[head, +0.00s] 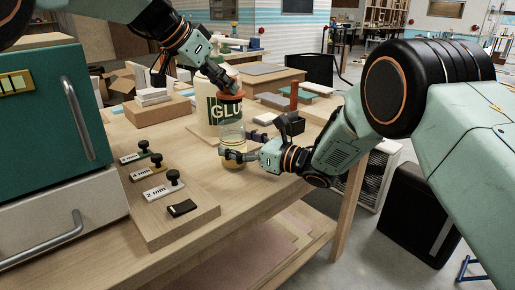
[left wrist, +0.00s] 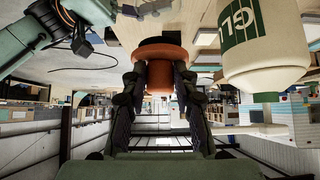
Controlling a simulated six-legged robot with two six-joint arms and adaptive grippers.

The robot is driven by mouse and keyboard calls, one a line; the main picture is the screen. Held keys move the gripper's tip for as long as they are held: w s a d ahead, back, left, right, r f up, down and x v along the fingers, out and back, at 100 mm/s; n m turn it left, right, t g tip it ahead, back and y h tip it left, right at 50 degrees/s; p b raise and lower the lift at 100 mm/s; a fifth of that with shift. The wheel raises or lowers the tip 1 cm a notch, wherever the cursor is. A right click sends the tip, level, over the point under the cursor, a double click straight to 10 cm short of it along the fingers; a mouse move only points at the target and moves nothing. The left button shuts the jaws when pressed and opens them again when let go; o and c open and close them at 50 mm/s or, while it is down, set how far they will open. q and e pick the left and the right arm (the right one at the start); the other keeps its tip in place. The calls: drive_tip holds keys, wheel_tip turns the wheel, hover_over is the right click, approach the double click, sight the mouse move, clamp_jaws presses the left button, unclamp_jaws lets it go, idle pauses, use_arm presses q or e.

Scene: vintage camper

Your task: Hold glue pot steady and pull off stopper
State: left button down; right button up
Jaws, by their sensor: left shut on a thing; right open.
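The glue pot (head: 232,134) is a clear jar with yellowish glue low in it, upright on the wooden bench. Its orange-red stopper (head: 229,104) is at the jar's mouth; I cannot tell whether it is seated or slightly lifted. My left gripper (head: 233,90) comes from above and is shut on the stopper. In the left wrist view, the stopper (left wrist: 160,52) sits between both fingers and hides the jar. My right gripper (head: 240,148) is low at the jar, open, with one finger in front of it; contact is unclear.
A large white bottle labelled GLU (head: 205,112) stands close behind the pot. A wooden board (head: 190,222) with knobbed thickness blocks lies front left, near a green cabinet (head: 45,110). The bench's right edge is close to my right arm.

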drive_tip(key=v, duration=1)
drive_tip(key=shift+d, duration=0.1)
use_arm(q)
drive_tip(key=shift+f, duration=0.5)
use_arm(e)
drive_tip(key=x, duration=1.2)
use_arm(q)
drive_tip(key=shift+f, duration=0.65)
use_arm(e)
drive_tip(key=shift+s, duration=0.1)
